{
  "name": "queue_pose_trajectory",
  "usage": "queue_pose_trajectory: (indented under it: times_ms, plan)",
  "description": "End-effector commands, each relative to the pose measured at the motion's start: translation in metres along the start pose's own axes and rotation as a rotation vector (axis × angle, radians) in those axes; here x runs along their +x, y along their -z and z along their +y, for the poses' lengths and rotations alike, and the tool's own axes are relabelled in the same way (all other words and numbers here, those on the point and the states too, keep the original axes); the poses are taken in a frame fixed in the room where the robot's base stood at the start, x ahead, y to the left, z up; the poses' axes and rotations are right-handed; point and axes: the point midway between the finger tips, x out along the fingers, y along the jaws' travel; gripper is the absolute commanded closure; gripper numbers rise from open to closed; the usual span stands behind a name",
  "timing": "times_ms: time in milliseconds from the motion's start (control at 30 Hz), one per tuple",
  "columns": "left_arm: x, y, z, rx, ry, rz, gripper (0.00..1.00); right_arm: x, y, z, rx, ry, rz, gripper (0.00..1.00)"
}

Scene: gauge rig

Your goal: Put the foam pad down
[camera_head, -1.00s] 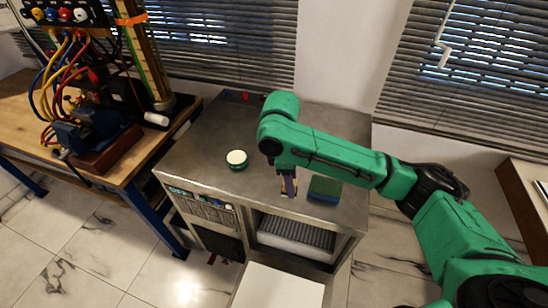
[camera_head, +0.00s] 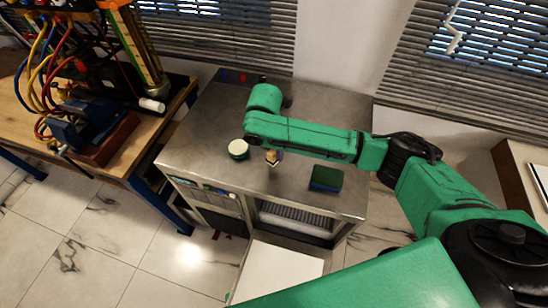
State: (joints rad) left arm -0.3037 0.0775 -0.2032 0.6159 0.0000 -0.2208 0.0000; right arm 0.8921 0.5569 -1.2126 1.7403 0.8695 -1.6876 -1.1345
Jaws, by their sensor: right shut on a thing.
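My right gripper (camera_head: 272,155) points down over the steel bench top (camera_head: 205,135), just right of a round green tin with a cream top. It is shut on a small tan thing (camera_head: 271,160), mostly hidden by the arm; I cannot tell if this is the foam pad. A flat block with a dark green top and blue side (camera_head: 327,178) lies on the bench near its front right, apart from the gripper. My left gripper is out of view.
The round tin (camera_head: 238,149) stands left of the gripper. A wooden table (camera_head: 150,125) with a cabled rig is at left. An open bay (camera_head: 295,218) and a white panel (camera_head: 280,272) are at the front. The bench's back left is mostly clear.

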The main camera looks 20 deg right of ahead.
Motion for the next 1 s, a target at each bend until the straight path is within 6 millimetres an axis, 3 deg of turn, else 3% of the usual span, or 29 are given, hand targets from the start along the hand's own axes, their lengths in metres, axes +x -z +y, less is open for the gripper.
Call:
queue_pose_trajectory:
  times_ms: [233, 567, 600, 667, 1000]
  plan:
    - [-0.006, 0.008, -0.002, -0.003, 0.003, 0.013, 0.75, 0.043, 0.007, 0.000, 0.000, 0.001, -0.001, 1.00]
    - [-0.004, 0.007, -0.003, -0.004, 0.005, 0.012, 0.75, 0.049, 0.008, 0.000, 0.000, 0.000, 0.000, 1.00]
    - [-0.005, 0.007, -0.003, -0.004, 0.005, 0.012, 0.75, 0.049, 0.008, 0.000, 0.000, 0.000, 0.000, 0.54]
    - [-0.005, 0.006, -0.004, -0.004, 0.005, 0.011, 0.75, 0.048, 0.008, 0.000, 0.000, 0.000, 0.000, 0.32]
    - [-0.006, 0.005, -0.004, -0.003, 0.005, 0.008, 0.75, 0.045, 0.007, 0.000, 0.000, -0.001, -0.001, 0.32]
